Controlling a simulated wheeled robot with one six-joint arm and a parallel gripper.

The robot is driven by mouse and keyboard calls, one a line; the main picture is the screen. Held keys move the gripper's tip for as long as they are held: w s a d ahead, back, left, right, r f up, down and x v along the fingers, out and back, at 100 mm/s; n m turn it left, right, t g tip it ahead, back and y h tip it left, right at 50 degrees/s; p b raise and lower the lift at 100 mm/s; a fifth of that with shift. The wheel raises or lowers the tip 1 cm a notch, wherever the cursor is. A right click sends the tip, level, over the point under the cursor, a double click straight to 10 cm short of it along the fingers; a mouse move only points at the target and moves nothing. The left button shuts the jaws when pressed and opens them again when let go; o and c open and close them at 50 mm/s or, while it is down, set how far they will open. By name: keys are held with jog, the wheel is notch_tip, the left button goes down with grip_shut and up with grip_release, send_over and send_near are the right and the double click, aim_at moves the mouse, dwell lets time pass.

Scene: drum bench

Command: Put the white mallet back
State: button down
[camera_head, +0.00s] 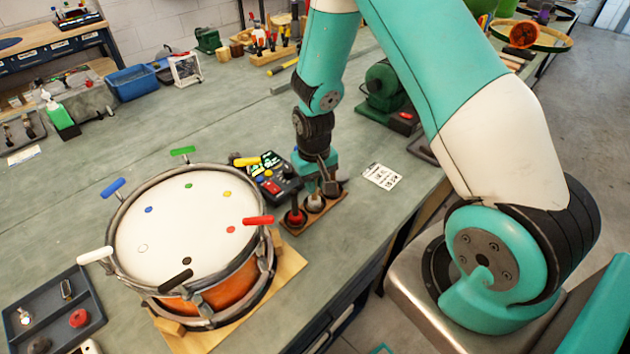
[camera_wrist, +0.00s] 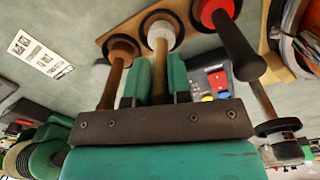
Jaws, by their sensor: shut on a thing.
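The white mallet (camera_wrist: 160,62) has a pale head and a tan shaft. My gripper (camera_wrist: 160,82) is shut on its shaft, with a green finger on either side. The mallet's head points at the middle ring of the wooden rack (camera_wrist: 193,38) and overlaps that ring in the wrist view; I cannot tell whether it is fully seated. In the head view, my gripper (camera_head: 318,172) is right above the rack (camera_head: 298,229), and the pale head (camera_head: 315,201) shows at its middle place. The fingertips are partly hidden in the head view.
A red mallet (camera_wrist: 214,10) with a dark handle and a brown mallet (camera_wrist: 122,50) stand in the outer rings, close to my fingers. A control box (camera_head: 276,182) and the drum (camera_head: 190,235) with coloured handles are left of the rack. A printed card (camera_head: 382,176) lies right.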

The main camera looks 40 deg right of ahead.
jog(key=c, duration=1.1)
grip_release()
jog(key=shift+f, duration=0.15)
jog(key=shift+o, duration=0.2)
jog(key=shift+r, duration=0.5)
notch_tip(320, 180, up, 10)
jog(key=shift+a+r+b, duration=0.1)
jog(key=shift+r+b, duration=0.15)
jog(key=shift+b, duration=0.85)
jog(key=s+a+r+n+y, duration=0.2)
jog(key=s+a+r+n, duration=0.2)
jog(key=s+a+r, duration=0.3)
jog(key=s+a+r+n+y, duration=0.2)
jog(key=s+a+r+n, duration=0.2)
jog(key=s, duration=0.9)
jog(key=a+r, duration=0.3)
jog(key=a, duration=0.2)
jog(key=shift+s+a+r+n, duration=0.3)
jog(key=shift+s+a, duration=0.05)
jog(key=shift+s, duration=0.05)
